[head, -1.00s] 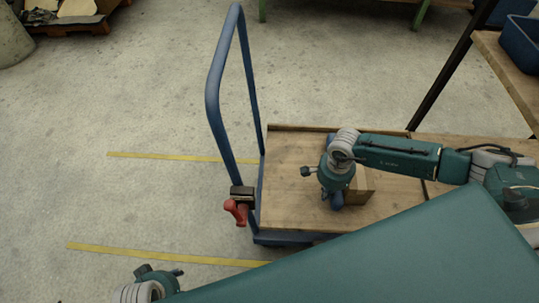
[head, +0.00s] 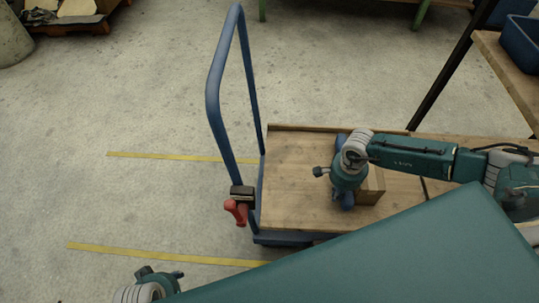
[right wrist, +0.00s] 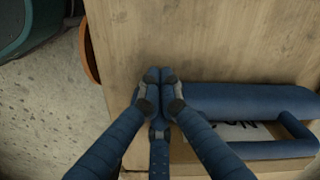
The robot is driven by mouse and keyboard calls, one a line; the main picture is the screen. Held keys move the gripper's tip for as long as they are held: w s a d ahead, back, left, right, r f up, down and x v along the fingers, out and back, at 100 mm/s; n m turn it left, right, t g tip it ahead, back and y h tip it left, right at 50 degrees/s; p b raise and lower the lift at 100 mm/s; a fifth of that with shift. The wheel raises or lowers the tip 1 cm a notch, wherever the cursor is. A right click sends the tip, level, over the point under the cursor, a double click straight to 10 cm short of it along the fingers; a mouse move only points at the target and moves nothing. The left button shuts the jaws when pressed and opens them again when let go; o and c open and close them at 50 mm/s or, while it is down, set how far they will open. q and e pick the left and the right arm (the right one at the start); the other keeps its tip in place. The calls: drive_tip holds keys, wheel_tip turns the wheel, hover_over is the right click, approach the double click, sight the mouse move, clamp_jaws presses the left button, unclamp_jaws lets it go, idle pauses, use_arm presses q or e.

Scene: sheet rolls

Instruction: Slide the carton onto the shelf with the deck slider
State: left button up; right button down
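The carton (head: 372,188) is a small brown box on the wooden deck, just right of my right gripper (head: 347,202) in the head view. In the right wrist view a brown surface with a white, dark-lettered label (right wrist: 236,131) shows beneath blue tubing. A thick blue bar (right wrist: 250,100), seemingly the deck slider, lies along the carton's side. My right gripper's fingers (right wrist: 160,88) are together at the bar's left end, which they hide. I see nothing clearly between them. The shelf seems to be the wooden surface (head: 455,150) to the right.
The trolley deck (head: 295,180) has a tall blue handle (head: 213,100) at its left, with a red-handled clamp (head: 237,210) low on it. A narrow dark seam separates deck and right-hand boards. A blue bin (head: 520,42) stands on a bench at upper right.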

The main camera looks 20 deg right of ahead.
sight(374, 196)
drive_tip(key=shift+s+d, duration=0.3)
drive_tip(key=shift+d, duration=0.4)
drive_tip(key=shift+s+d, duration=0.35)
drive_tip(key=shift+d, duration=0.4)
drive_tip(key=shift+s+d, duration=0.3)
drive_tip(key=shift+d, duration=0.4)
drive_tip(key=shift+s+d, duration=0.25)
drive_tip(key=shift+d, duration=0.45)
drive_tip(key=shift+s+d+f, duration=0.1)
drive_tip(key=shift+s+d, duration=0.25)
drive_tip(key=shift+d, duration=0.3)
drive_tip(key=shift+s+d, duration=0.15)
drive_tip(key=shift+d, duration=0.3)
drive_tip(key=shift+s+d+b, duration=0.2)
drive_tip(key=shift+s+d, duration=0.05)
drive_tip(key=shift+d, duration=0.35)
drive_tip(key=shift+s+d+b, duration=0.2)
drive_tip(key=shift+s+d, duration=0.05)
drive_tip(key=shift+d, duration=0.35)
drive_tip(key=shift+s+d, duration=0.2)
drive_tip(key=shift+d, duration=0.25)
use_arm(q)
drive_tip(key=r, duration=0.3)
drive_tip(key=shift+w+r, duration=0.3)
drive_tip(key=shift+w, duration=0.05)
drive_tip(key=shift+s, duration=0.1)
